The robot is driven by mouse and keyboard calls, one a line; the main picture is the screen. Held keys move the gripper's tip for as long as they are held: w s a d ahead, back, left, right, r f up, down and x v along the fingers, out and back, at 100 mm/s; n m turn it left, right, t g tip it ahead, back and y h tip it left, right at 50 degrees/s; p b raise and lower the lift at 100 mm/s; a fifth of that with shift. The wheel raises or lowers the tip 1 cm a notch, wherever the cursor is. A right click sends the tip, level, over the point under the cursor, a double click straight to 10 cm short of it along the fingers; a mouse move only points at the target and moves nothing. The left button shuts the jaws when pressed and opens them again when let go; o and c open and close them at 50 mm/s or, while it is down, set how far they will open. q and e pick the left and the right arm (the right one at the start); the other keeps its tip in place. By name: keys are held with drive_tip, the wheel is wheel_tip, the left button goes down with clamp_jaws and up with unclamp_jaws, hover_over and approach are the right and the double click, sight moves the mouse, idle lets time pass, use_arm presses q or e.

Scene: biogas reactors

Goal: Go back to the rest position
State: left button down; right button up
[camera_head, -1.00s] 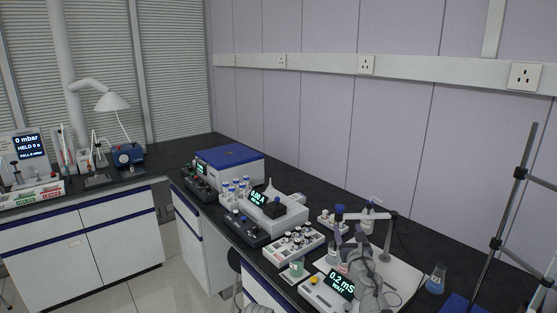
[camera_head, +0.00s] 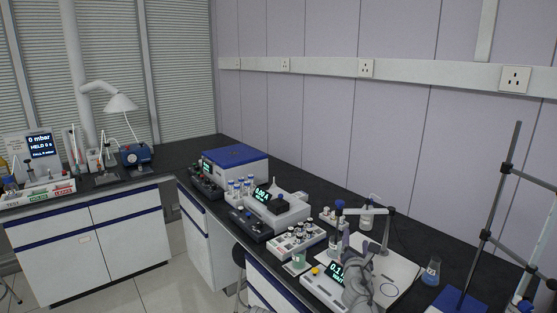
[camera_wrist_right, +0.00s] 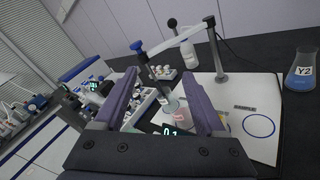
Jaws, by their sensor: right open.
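My right gripper (camera_head: 356,277) is over the near edge of the right bench, beside the conductivity meter (camera_head: 322,285). In the right wrist view its two purple-grey fingers (camera_wrist_right: 164,105) are spread apart. Nothing is clamped between them. Beyond the fingers stands a probe with a blue top (camera_wrist_right: 137,46) on a jointed arm, with its lower end at a clear vessel (camera_wrist_right: 170,103). Contact between the fingers and the vessel cannot be judged. The meter display is partly hidden by the gripper in the head view. My left gripper is not in view.
A white board with a blue circle (camera_head: 389,290) lies right of the gripper. A flask of blue liquid (camera_head: 431,271) and a tall metal stand (camera_head: 497,205) are farther right. A vial rack (camera_head: 297,240) and a blue-lidded box (camera_head: 235,160) stand to the left.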

drive_tip(key=s+a+f+m+g, duration=0.3)
drive_tip(key=s+f+m+g, duration=0.2)
drive_tip(key=s+f+m, duration=0.3)
drive_tip(key=s+a+f+m+g, duration=0.45)
drive_tip(key=s+f+m, duration=0.2)
drive_tip(key=m, duration=0.35)
drive_tip(key=s+a+f+m+g+y, duration=0.3)
drive_tip(key=s+a+f+m+g, duration=0.2)
drive_tip(key=s, duration=1)
drive_tip(key=a+g+p, duration=0.1)
drive_tip(key=a+g, duration=0.1)
drive_tip(key=a, duration=0.2)
drive_tip(key=shift+a+g, duration=0.35)
drive_tip(key=shift+w+f, duration=0.1)
